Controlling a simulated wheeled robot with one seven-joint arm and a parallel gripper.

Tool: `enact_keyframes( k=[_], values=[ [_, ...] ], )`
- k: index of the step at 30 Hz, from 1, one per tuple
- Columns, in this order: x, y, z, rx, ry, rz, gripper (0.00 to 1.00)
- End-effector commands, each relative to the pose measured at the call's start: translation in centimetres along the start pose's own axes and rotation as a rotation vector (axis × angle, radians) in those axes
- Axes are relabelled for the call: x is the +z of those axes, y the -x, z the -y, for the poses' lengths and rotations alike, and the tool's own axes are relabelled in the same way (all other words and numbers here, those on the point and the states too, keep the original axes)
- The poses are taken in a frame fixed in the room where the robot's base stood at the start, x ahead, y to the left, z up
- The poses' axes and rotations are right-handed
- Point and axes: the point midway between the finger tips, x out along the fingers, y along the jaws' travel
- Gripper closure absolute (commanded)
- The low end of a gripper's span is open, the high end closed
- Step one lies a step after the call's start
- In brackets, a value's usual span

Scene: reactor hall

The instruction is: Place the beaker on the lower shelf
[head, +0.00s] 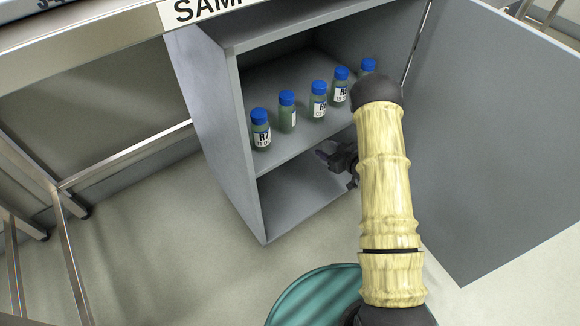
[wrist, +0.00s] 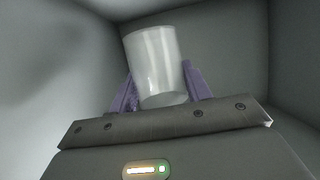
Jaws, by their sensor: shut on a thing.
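A clear, whitish beaker (wrist: 155,62) stands between the purple fingers of my gripper (wrist: 160,92) in the wrist view, tilted a little in the picture. My gripper is shut on it. In the head view my gripper (head: 322,155) reaches into the cabinet at the lower opening, partly hidden by my arm. The beaker cannot be made out in the head view. The lower shelf (head: 290,205) is the grey floor of the cabinet below the middle shelf. Whether the beaker touches the shelf cannot be told.
Several blue-capped sample bottles (head: 287,112) stand in a row on the middle shelf (head: 290,145) above my gripper. The cabinet's left wall (head: 215,115) and its open door (head: 495,140) flank my arm. A metal-framed bench (head: 125,160) stands at the left.

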Motion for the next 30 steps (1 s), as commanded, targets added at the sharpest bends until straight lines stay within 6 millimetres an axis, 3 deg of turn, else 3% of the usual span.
enact_keyframes(
  k=[9,21,30],
  values=[
    [0.3,-0.3,0.3,-0.005,0.002,0.0,0.74],
    [5.8,-2.4,0.0,0.001,-0.001,0.0,0.74],
    [5.8,-2.4,0.0,0.001,0.0,-0.001,0.74]
  ],
)
